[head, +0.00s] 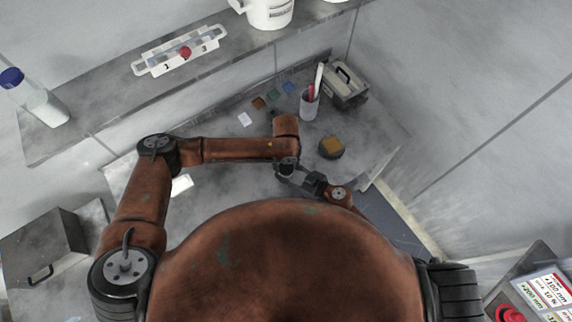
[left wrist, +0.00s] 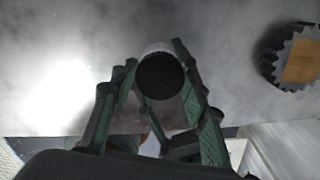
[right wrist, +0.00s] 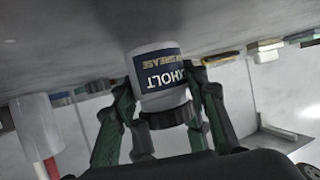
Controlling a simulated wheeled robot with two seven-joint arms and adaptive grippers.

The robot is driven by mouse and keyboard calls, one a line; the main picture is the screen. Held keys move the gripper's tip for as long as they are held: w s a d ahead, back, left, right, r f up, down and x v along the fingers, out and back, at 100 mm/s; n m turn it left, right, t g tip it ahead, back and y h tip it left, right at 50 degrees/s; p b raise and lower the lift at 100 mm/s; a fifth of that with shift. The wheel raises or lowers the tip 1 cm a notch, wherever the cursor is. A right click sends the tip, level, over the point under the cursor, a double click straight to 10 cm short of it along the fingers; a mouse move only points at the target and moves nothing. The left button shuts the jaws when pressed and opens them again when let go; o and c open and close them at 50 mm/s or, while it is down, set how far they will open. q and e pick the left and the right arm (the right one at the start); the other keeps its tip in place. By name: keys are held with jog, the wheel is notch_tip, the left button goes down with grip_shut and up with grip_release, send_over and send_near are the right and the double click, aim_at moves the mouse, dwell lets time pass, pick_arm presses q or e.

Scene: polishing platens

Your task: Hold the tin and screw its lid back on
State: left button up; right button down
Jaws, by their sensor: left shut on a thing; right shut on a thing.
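The tin (right wrist: 158,72) is a pale cylinder with a dark blue label, standing upright between the fingers of my right gripper (right wrist: 163,88), which is shut on its body. The black round lid (left wrist: 160,77) is at the tin's top, seen from above in the left wrist view; it shows as a dark band in the right wrist view (right wrist: 165,119). My left gripper (left wrist: 157,62) is shut on the lid from above. I cannot tell whether lid and tin are seated together. In the head view my left gripper (head: 287,168) and right gripper (head: 314,183) meet and hide the tin.
A dark toothed block with an orange top (head: 331,147) lies right of the grippers. A cup with pens (head: 310,105) and a grey case (head: 345,86) stand behind it. Small coloured squares (head: 273,95) lie at the back. The bench left of the cup is mostly clear.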

aim_at(291, 168)
pick_arm(q)
jog(key=shift+f, duration=0.4)
jog(key=shift+s+a+f, duration=0.15)
jog(key=shift+a+f, duration=0.05)
jog(key=shift+f, duration=0.35)
jog(key=shift+c, duration=0.4)
jog(key=shift+d+r+g+y, duration=0.25)
jog(key=shift+r+g+y, duration=0.05)
jog(key=shift+y, duration=0.7)
jog(key=shift+d, duration=0.5)
jog(key=shift+o, duration=0.5)
jog(key=shift+d+f, duration=0.2)
jog(key=shift+f, duration=0.45)
